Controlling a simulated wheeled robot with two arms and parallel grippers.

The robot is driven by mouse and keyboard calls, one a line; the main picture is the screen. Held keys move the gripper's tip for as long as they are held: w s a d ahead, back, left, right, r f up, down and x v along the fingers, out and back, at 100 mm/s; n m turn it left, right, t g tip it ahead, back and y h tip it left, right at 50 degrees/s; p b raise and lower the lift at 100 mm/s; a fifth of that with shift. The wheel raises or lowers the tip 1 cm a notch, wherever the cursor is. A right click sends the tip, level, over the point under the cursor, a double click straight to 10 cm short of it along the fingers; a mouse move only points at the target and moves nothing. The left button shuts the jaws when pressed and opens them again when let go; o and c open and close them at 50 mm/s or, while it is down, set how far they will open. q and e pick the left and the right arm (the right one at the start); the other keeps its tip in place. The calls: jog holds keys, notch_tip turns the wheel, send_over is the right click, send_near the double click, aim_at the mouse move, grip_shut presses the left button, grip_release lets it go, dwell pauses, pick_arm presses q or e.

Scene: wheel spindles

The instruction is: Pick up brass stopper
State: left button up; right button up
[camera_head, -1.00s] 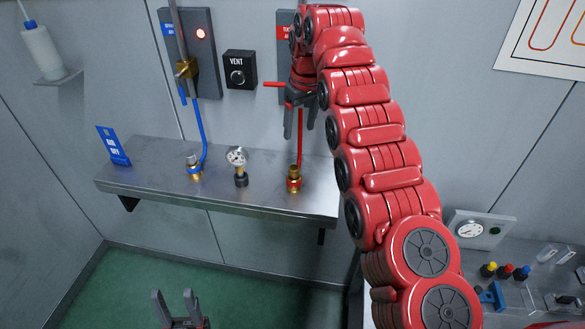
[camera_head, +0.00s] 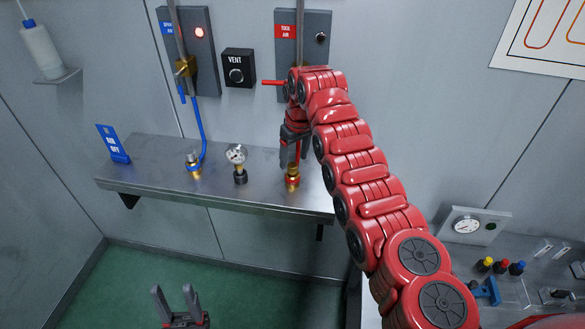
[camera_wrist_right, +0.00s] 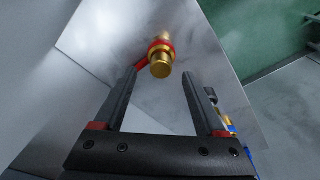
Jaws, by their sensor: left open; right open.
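A brass fitting with a red ring (camera_head: 292,180) stands on the steel shelf; I cannot tell for certain that it is the brass stopper. In the right wrist view the brass fitting (camera_wrist_right: 160,62) sits between and just beyond the fingertips, and the fingers appear apart from it. My right gripper (camera_head: 290,160) is open and empty, pointing down just above the fitting. A second brass fitting, with a blue ring (camera_head: 194,166), stands further left on a blue hose. My left gripper (camera_head: 173,290) is open and empty, low in front of the shelf.
The steel shelf (camera_head: 140,160) also bears a small gauge (camera_head: 237,157) and a blue sign (camera_head: 112,145). A bench with a gauge box (camera_head: 475,226) and coloured caps (camera_head: 501,266) lies at right.

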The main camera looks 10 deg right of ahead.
aim_at(293, 165)
notch_tip(293, 165, down, 3)
jog(key=p, duration=0.2)
jog(key=shift+a+p, duration=0.15)
jog(key=shift+p, duration=0.15)
jog(key=shift+w+f, duration=0.2)
jog(key=shift+f, duration=0.35)
grip_shut()
